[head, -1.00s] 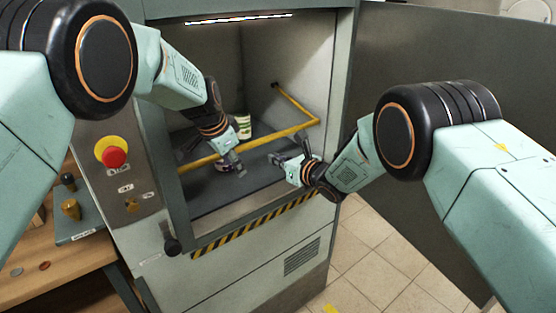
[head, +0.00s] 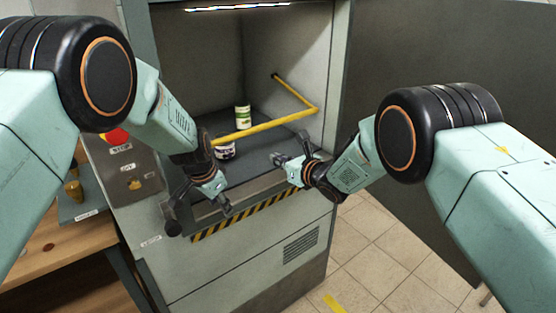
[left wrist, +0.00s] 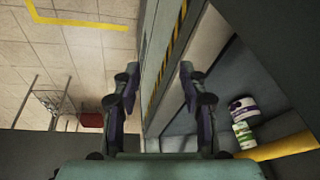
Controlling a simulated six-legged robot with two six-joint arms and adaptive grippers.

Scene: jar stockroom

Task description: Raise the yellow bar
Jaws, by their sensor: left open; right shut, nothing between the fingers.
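The yellow bar (head: 265,125) is a bent rail inside the open cabinet. It runs from the right inner wall forward to a corner, then left across the opening. My left arm hides its left end. Part of the bar also shows at lower right in the left wrist view (left wrist: 285,149). My left gripper (head: 202,204) is open and empty at the cabinet's front sill, below and in front of the bar; its fingers also show in the left wrist view (left wrist: 158,92). My right gripper (head: 286,153) is shut and empty, below the bar's right part and apart from it.
A green-and-white jar (head: 243,116) and a purple-and-white jar (head: 225,150) stand on the cabinet's dark floor (head: 262,150). The striped sill (head: 250,213) edges the opening. A control panel (head: 125,165) and wooden bench (head: 50,250) are at left. An open door (head: 430,60) is at right.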

